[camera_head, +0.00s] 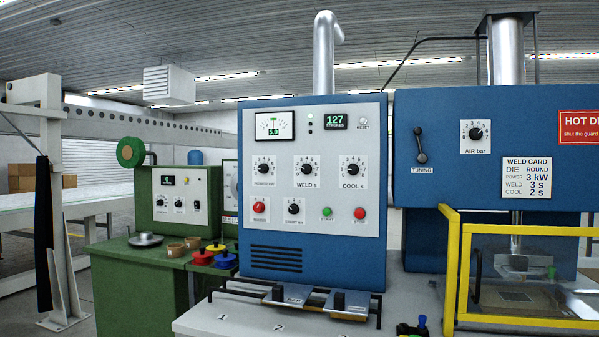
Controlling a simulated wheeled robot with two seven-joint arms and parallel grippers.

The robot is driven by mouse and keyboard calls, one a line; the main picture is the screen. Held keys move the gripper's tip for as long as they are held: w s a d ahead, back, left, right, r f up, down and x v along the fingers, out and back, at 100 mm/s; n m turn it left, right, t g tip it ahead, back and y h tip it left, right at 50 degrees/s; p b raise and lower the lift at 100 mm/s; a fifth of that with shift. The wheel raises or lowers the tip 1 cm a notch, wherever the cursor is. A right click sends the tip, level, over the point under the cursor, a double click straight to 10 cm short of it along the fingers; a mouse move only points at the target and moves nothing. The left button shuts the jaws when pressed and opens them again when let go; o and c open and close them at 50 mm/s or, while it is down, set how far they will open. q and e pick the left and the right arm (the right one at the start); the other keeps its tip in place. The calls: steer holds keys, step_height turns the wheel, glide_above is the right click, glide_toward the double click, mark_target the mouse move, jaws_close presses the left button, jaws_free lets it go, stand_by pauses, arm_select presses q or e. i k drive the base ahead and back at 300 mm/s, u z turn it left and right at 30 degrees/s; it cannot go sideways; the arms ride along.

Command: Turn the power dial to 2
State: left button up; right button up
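The power dial (264,170) is a black knob on a white scale plate, leftmost in the upper row of three dials on the blue welder's pale front panel (330,225). Its label is small and blurred, and I cannot read its pointer setting for sure. The weld dial (307,170) and the cool dial (351,170) sit to its right. Neither of my grippers shows, and nothing touches or covers the power dial.
Below the dials are a red knob (259,208), another black dial (293,208), a green button (327,212) and a red button (360,213). A yellow guard frame (453,265) stands right. A green bench (140,280) with spools stands left. A weld card (526,177) reads power 3 kW.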

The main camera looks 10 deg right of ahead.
mark_target(263, 167)
steer(key=k, duration=1.3)
steer(key=u, duration=0.85)
steer(key=i, duration=0.85)
steer(key=u, duration=0.9)
steer(key=i, duration=1.5)
steer(key=z, duration=1.2)
steer(key=i, duration=0.8)
steer(key=z, duration=0.85)
